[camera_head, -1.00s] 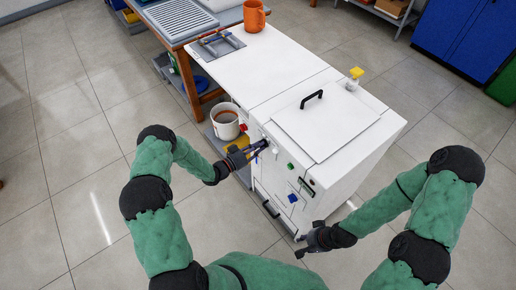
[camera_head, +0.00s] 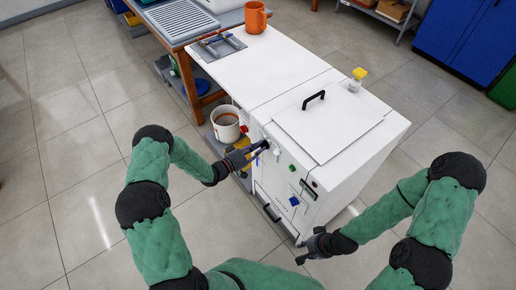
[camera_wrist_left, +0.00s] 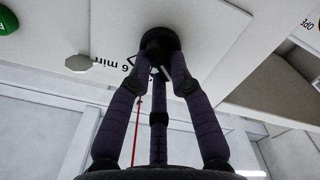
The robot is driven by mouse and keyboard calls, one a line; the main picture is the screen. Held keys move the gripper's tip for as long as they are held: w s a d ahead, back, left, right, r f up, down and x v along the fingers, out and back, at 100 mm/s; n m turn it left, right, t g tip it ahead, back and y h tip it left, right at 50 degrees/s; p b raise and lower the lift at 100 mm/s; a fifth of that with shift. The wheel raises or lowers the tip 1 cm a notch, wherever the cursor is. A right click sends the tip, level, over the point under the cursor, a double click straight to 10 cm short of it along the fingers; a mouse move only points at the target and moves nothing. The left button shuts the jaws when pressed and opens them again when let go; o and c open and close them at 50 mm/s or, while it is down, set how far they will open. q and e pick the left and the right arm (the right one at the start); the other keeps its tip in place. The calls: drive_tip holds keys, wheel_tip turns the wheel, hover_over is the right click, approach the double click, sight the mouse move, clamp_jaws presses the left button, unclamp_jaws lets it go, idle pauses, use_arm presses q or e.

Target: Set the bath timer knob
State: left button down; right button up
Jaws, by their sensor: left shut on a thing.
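The black timer knob (camera_wrist_left: 160,40) sits on the white front panel of the bath cabinet (camera_head: 325,178), beside a printed "6 min" mark (camera_wrist_left: 138,64). My left gripper (camera_head: 263,147) is at the upper left of that front. In the left wrist view its fingers (camera_wrist_left: 160,75) are closed around the knob, hiding part of it and of the markings. My right gripper (camera_head: 308,247) is low in front of the cabinet, empty and apart from it; its fingers look spread.
A black-handled lid (camera_head: 330,122) covers the top. A white bucket (camera_head: 226,125) stands left of the cabinet. The floor in front is clear.

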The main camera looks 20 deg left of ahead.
idle(0.5)
use_arm(q)
drive_tip(key=c, duration=1.1)
unclamp_jaws()
drive_tip(key=shift+s+a, duration=0.1)
drive_tip(key=v, duration=1.1)
drive_tip(key=shift+s+a, duration=0.25)
drive_tip(key=shift+s, duration=0.05)
drive_tip(key=s+d+f+n+g+y, duration=0.1)
drive_tip(key=s+d+f+g+y, duration=0.15)
drive_tip(key=d+f, duration=0.25)
drive_tip(key=s+d+f+g+y, duration=0.1)
drive_tip(key=d+f+g+y, duration=0.2)
drive_tip(key=d+f+g, duration=0.15)
drive_tip(key=s+d+g, duration=0.2)
drive_tip(key=s, duration=0.4)
drive_tip(key=s+d+f+g+y, duration=0.1)
drive_tip(key=s+g, duration=0.1)
drive_tip(key=s, duration=0.4)
drive_tip(key=s+d+g, duration=0.2)
drive_tip(key=s, duration=0.4)
drive_tip(key=shift+s+d+f+m+g+y, duration=0.25)
drive_tip(key=shift+s+d+f+m+g, duration=0.05)
drive_tip(key=shift+s+f+g, duration=0.1)
